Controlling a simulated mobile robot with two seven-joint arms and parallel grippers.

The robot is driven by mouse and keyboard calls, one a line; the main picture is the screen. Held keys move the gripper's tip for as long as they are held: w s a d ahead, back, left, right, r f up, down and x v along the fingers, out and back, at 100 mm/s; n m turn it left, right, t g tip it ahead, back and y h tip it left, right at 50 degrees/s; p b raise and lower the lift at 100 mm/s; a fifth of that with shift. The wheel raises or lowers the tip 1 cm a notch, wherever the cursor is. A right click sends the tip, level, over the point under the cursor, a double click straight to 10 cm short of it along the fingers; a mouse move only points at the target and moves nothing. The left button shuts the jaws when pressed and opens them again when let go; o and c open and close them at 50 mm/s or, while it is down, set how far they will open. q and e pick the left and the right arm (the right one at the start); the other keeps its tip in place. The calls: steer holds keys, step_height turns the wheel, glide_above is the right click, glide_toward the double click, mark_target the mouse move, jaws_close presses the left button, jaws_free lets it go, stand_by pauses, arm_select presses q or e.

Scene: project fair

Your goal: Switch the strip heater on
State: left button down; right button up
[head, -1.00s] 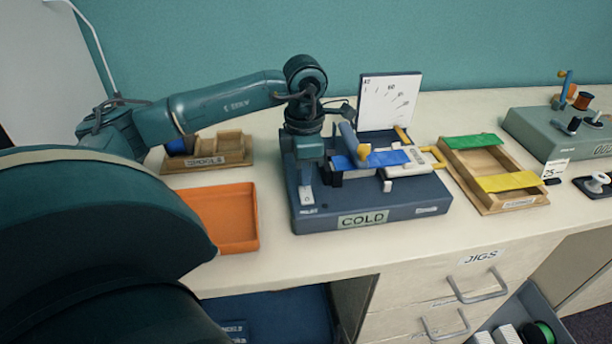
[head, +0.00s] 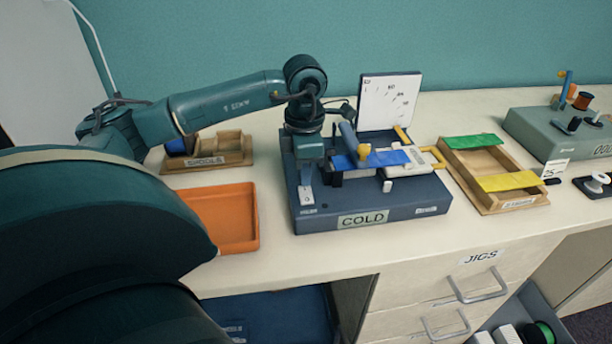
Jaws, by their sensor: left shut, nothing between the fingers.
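The strip heater is a dark blue box (head: 400,208) on the bench, with a green label reading COLD (head: 362,219) on its front. A small white switch (head: 306,195) sits at the left front of its top. My left gripper (head: 305,180) points down directly behind and over this switch, shut and empty. I cannot tell whether its tips touch the switch. A blue strip (head: 385,159) lies across the heater's middle, beside a roller with a yellow knob (head: 364,150). My right gripper is not in view.
A white dial card (head: 388,101) stands behind the heater. An orange tray (head: 228,215) and a wooden spools box (head: 215,155) lie to the left. A wooden tray (head: 490,203) with green and yellow strips is close on the right, then a grey-green device (head: 548,138).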

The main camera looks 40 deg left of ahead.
mark_target(304, 189)
arm_select(q)
steer(key=shift+f+b, duration=0.75)
steer(key=shift+f, duration=0.2)
stand_by(0.5)
steer(key=shift+r, duration=0.1)
steer(key=shift+r+p, duration=2.5)
steer(key=shift+r, duration=0.95)
steer(key=shift+s+f, duration=0.1)
